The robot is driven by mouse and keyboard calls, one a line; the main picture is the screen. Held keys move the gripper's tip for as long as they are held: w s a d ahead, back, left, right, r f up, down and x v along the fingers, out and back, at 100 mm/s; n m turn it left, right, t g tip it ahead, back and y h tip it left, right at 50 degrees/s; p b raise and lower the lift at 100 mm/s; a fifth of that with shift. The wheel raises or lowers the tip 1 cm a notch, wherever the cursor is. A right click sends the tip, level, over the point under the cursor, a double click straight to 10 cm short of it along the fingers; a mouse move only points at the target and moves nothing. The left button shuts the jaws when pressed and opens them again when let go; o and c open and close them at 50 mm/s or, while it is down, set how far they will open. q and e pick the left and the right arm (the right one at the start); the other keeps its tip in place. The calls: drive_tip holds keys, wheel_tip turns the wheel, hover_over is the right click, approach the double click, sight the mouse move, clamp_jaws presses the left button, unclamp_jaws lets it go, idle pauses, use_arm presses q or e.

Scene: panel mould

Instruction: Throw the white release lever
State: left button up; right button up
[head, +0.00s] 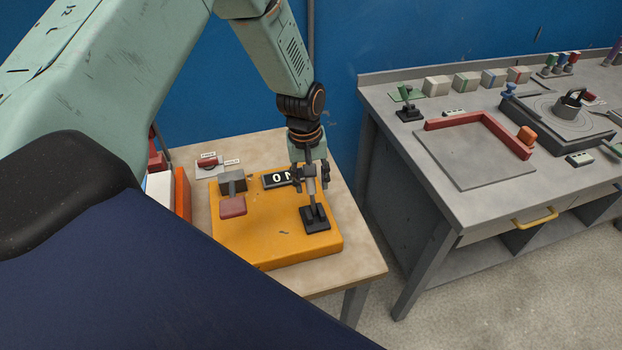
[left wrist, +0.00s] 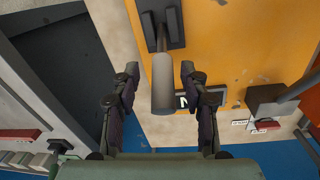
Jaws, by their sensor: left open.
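The release lever (head: 309,186) has a pale grey-white cylindrical handle and stands up from a black slotted base (head: 315,220) on the orange panel block. In the left wrist view the handle (left wrist: 163,85) points towards my camera, between the two fingers. My left gripper (head: 311,176) is open around the upper handle, one finger on each side; the left wrist view (left wrist: 159,74) shows gaps on both sides. My right gripper is in neither view.
The orange block (head: 265,245) lies on a small table (head: 345,273). It also bears a black display (head: 278,179) and a grey box (head: 232,181) with a red-ended arm (head: 232,206). A grey workbench (head: 435,205) stands to the right, beyond a gap.

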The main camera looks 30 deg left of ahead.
use_arm(q)
drive_tip(key=shift+w+a+f, duration=0.1)
drive_tip(key=shift+a+f, duration=0.05)
drive_tip(key=shift+a, duration=0.25)
drive_tip(key=c, duration=0.4)
drive_tip(key=shift+d, duration=0.15)
clamp_jaws()
